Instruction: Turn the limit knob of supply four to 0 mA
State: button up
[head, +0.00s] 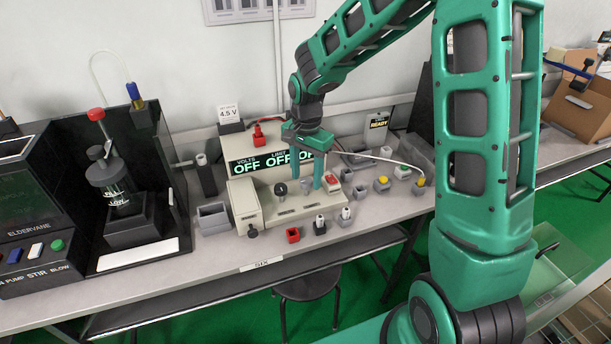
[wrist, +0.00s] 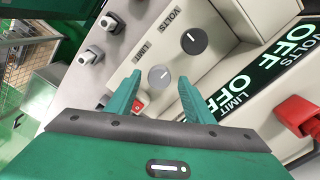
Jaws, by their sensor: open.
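The supply (head: 245,205) is a cream bench unit with a sloped front panel. Its dark display (head: 275,160) reads VOLTS OFF and LIMIT OFF, with another OFF partly covered by my gripper. The limit knob (wrist: 159,76) is light grey with a white pointer line, beside the LIMIT label. The darker volts knob (wrist: 193,40) sits beside the VOLTS label; it also shows in the head view (head: 281,189). My gripper (head: 307,187) is open, pointing down at the panel. In the wrist view its fingertips (wrist: 160,78) appear on either side of the limit knob; I cannot tell whether they touch it.
A red rocker switch (head: 332,181) is right of the knobs. Small grey blocks with posts and a red block (head: 293,235) stand along the bench front. A stirring apparatus (head: 118,195) is at left. A white cable arcs behind my gripper toward the right.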

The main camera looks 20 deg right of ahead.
jog(key=shift+f, duration=0.25)
jog(key=c, duration=1)
jog(key=shift+c, duration=0.2)
